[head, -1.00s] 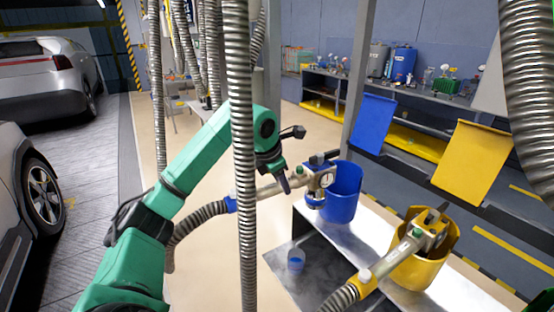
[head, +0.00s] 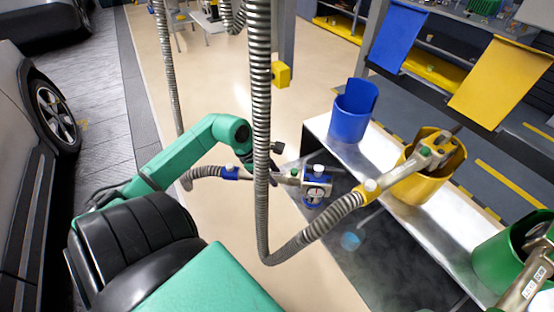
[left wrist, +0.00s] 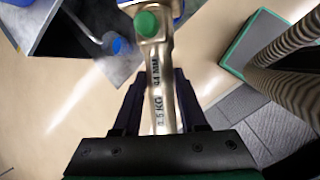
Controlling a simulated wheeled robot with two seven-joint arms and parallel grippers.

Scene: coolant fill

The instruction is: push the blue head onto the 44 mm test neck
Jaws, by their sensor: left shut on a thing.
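My left gripper (head: 277,172) is shut on the pale metal handle of the blue head (head: 317,186). In the left wrist view the handle (left wrist: 158,90), marked 44 MM and 1.5 KG, lies between the two fingers (left wrist: 160,105). A green button (left wrist: 147,24) is on it. A small blue-topped piece, seemingly the test neck (head: 351,240), stands on the dark bench below and right of the head, apart from it. It also shows in the left wrist view (left wrist: 118,46). My right gripper is out of view.
The blue holder (head: 352,112) stands empty on the bench. The yellow holder (head: 418,182) and green holder (head: 500,255) each hold a tool. A ribbed hose (head: 262,130) hangs in front of my left arm. A car (head: 35,150) stands at left.

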